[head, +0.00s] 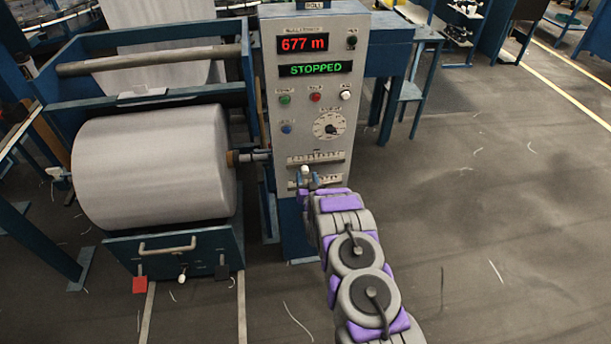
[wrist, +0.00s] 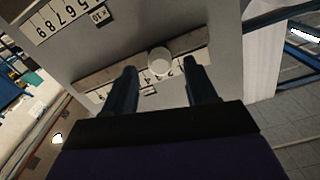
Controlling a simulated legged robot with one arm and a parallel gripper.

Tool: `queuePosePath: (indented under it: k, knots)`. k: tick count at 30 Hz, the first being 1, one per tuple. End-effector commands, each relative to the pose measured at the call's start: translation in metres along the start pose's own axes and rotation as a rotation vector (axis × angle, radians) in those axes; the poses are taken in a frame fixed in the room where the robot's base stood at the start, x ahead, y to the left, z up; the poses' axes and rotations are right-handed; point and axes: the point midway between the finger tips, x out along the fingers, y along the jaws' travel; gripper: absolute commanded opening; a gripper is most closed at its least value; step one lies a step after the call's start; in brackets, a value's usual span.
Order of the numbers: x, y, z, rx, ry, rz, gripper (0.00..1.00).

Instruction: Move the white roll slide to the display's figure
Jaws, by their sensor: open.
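The white slide knob (wrist: 159,60) sits on the lower slot of the grey control panel (head: 270,140); in the head view the knob (head: 305,170) shows just above my gripper (head: 308,181). The panel's red display (head: 303,43) reads 677 m. In the wrist view my gripper (wrist: 160,70) is open, with one dark finger on each side of the knob and the knob slightly beyond the fingertips. I cannot tell whether they touch. The lower scale (wrist: 150,78) is partly hidden by the fingers and knob, so its reading is unclear.
A similar scale (head: 316,158) runs above, with a x10 label (wrist: 98,16) in the wrist view. Floor (head: 480,230) is open right.

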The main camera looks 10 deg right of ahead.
Motion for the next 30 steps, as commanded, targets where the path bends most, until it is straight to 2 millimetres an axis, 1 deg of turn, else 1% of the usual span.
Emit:
queuePosePath:
  k: [1,3,9,20,30]
  knots:
    - [0.006,0.0,0.001,-0.001,0.002,-0.001,0.57]
    - [0.013,0.0,0.002,-0.001,-0.002,0.0,0.57]
    - [0.025,0.0,0.001,-0.001,0.0,-0.001,0.57]
    - [0.027,0.0,0.001,0.0,-0.002,0.0,0.57]
    - [0.027,0.0,0.001,0.0,-0.002,0.0,0.24]
